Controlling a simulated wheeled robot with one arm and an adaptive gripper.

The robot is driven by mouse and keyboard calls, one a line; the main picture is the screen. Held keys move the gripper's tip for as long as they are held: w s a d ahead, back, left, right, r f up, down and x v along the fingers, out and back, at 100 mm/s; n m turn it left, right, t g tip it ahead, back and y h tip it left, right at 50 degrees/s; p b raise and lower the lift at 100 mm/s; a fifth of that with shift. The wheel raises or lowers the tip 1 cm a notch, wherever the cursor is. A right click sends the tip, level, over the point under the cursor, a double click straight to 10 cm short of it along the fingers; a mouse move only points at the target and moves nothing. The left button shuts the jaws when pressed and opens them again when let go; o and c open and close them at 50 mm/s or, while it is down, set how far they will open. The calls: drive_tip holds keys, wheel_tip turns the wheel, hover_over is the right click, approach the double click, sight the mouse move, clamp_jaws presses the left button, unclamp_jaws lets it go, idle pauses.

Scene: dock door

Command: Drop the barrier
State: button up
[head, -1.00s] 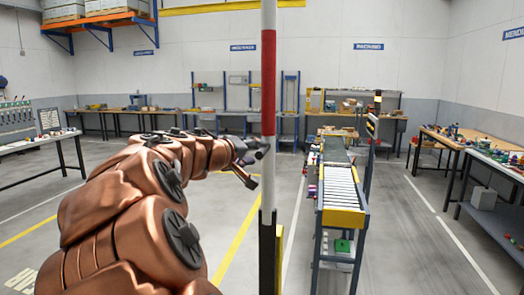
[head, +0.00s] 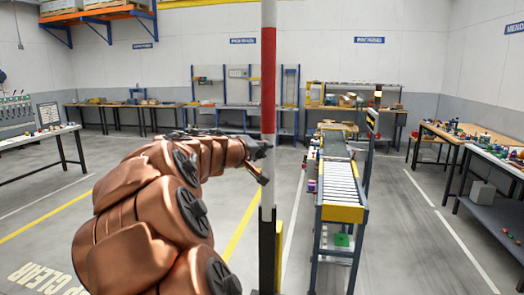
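The barrier (head: 268,90) is a red and white striped pole that stands upright in the middle of the head view. Its top runs out of the frame. Its lower end meets a dark post (head: 266,245) with a yellow part beside it. My gripper (head: 264,165) is at the pole, at the border of the red band and the white band below. One finger shows at the pole's left side and seems close to it or touching it. I cannot tell whether the fingers are around the pole or only beside it.
A roller conveyor (head: 342,214) stands right of the barrier. Workbenches with small items line the back wall, and a bench (head: 490,165) stands at the right. A table (head: 40,136) is at the left. The floor (head: 420,255) between conveyor and right bench is clear.

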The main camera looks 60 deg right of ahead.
clamp_jaws()
drive_tip(key=shift+w, duration=0.1)
